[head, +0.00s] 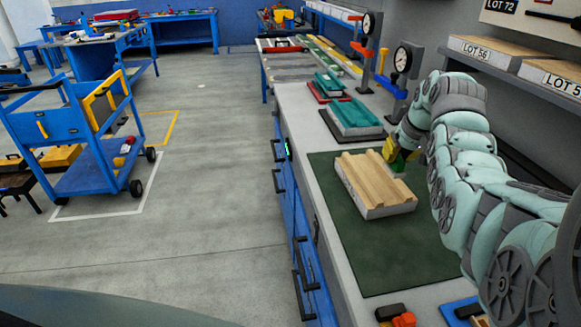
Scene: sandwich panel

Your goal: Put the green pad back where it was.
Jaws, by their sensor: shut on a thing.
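My gripper (400,152) is at the far end of the dark green mat (385,262), just behind the sandwich panel. It is shut on a small green piece (398,165), which I take for the green pad; a yellow part (388,150) shows beside it. The arm hides much of both. The sandwich panel (375,183), pale with a wood-like ridged top, lies on the mat. The held piece is at its far right edge; I cannot tell whether they touch. Behind stand a teal-topped block on a black tray (353,117) and another on a red tray (328,84).
Two dial gauges on stands (402,60) rise behind my gripper. A shelf with boxes marked LOT (500,52) runs along the right wall. Orange and blue items (403,319) lie at the near bench edge. The mat's near part is clear. A blue cart (85,150) stands on the floor.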

